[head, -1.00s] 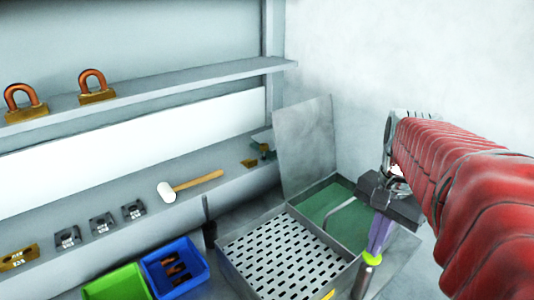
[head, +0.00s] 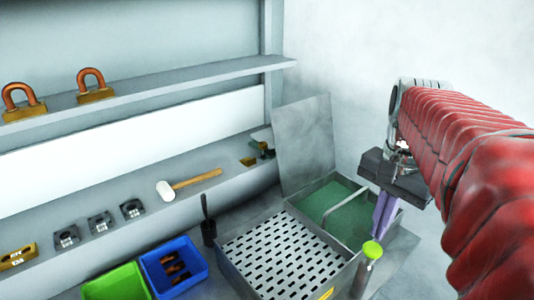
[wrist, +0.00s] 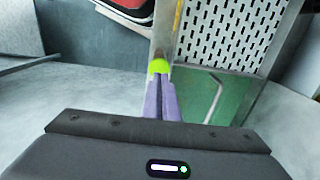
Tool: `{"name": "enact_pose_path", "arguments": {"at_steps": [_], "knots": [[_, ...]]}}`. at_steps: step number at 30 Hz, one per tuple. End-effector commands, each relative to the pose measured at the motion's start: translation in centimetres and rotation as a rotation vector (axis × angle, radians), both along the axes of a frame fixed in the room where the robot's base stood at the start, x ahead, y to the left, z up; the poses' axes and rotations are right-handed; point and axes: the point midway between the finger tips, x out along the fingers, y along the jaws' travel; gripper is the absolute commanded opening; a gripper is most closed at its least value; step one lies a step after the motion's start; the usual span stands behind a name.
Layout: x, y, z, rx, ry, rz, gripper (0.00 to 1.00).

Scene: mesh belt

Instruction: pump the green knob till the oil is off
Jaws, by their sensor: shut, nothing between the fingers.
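The green knob (head: 372,249) tops a metal cylinder (head: 364,275) at the right side of the grey basin (head: 325,252). It also shows in the wrist view (wrist: 158,66), just beyond my fingertips. My gripper (head: 378,236) points down with its purple fingers shut and empty. The tips are close above the knob; I cannot tell whether they touch it. A bent metal pipe (head: 346,203) reaches over the green-floored rear part (head: 353,217) of the basin. A white perforated plate (head: 285,255) covers the front part. I cannot make out any oil on a part.
A grey lid (head: 306,145) stands up behind the basin. A black brush-like tool (head: 208,225) and blue (head: 188,245) and green (head: 118,282) bins stand to the left. A mallet (head: 186,185) and metal blocks (head: 100,222) lie on the lower shelf.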

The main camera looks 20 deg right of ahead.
Motion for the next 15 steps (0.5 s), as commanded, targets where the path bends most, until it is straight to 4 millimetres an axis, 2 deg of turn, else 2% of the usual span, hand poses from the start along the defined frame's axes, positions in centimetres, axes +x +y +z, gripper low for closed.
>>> {"name": "enact_pose_path", "arguments": {"at_steps": [9,15], "knots": [[0.1,-0.1,5.7,-0.003,-0.004,0.000,0.00],[0.1,-0.1,7.8,-0.002,-0.003,0.000,0.00]]}}
